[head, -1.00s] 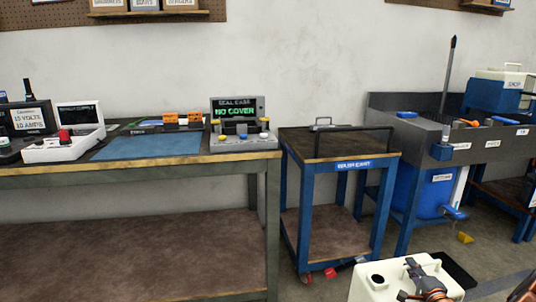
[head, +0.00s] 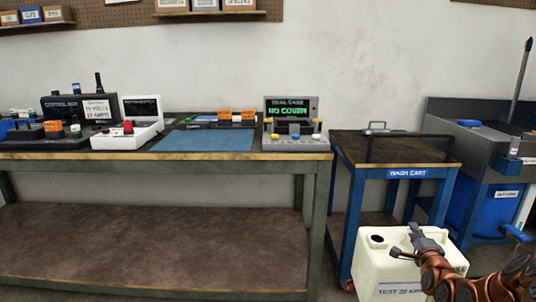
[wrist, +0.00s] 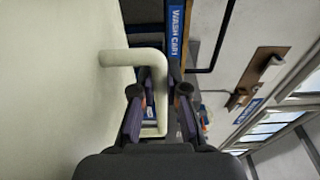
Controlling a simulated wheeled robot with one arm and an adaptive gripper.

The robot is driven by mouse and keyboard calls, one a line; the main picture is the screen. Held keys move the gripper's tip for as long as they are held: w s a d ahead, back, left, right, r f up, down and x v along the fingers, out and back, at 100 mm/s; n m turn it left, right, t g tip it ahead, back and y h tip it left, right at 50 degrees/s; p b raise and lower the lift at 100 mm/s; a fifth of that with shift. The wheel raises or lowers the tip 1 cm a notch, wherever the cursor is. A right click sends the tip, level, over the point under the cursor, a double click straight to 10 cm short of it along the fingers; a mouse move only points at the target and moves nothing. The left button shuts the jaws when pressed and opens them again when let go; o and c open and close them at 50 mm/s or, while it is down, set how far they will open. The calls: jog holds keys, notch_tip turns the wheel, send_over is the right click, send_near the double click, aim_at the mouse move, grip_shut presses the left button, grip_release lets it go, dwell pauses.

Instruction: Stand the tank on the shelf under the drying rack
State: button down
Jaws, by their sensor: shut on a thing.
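The tank (head: 383,264) is a cream jug with a dark round opening on top and a printed label low on its front. It is at the lower right of the head view, held upright in front of the wash cart. My gripper (head: 420,240) is shut on the tank's top handle. In the wrist view the tank (wrist: 65,80) fills the left side, and its handle (wrist: 150,56) runs between the fingers of my gripper (wrist: 158,105). I cannot make out the drying rack or the shelf under it for sure.
A workbench (head: 200,157) with control boxes and a blue mat stands at left. Its lower shelf (head: 150,245) is bare. The blue wash cart (head: 407,173) stands right of it, and a grey sink (head: 470,140) is at the far right. A wooden wall fixture (wrist: 257,77) shows in the wrist view.

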jog(key=w+a+r+n+y, duration=0.15)
jog(key=a+r, duration=0.25)
jog(key=a, duration=0.6)
jog(key=w+a+r+p, duration=0.1)
jog(key=w+a+r, duration=0.25)
jog(key=a, duration=0.55)
jog(key=w+a+r+y, duration=0.1)
jog(key=a+r, duration=0.3)
jog(key=a, duration=0.6)
notch_tip(320, 180, up, 32)
jog(key=p, duration=3.1)
jog(key=shift+f, duration=0.2)
jog(key=shift+w, duration=0.1)
